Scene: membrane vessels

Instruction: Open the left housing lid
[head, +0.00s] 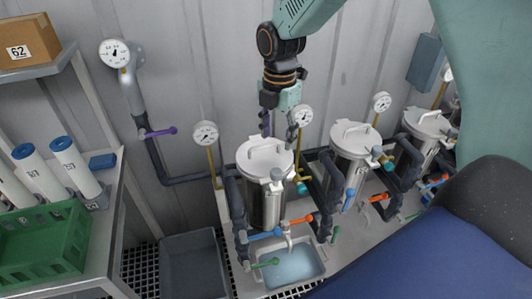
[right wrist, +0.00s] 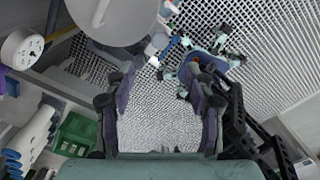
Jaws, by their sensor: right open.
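The left housing (head: 263,205) is a steel vessel standing at the left end of the bench. Its pale round lid (head: 262,158) appears seated on top, with a small clamp knob (head: 277,174) at the front rim. My right gripper (head: 278,122) hangs just above the back of this lid, fingers pointing down, and appears apart from it. In the right wrist view the right gripper (right wrist: 160,85) is open with nothing between its fingers. A pale disc, likely the lid (right wrist: 110,20), shows beyond the fingertips at the upper left. My left gripper is not in view.
Two more lidded housings (head: 354,165) (head: 424,140) stand to the right. Gauges (head: 205,133) (head: 301,116), dark pipes and coloured valve handles crowd around them. A sink (head: 292,268) lies in front. A shelf with a green crate (head: 40,245) is at the left.

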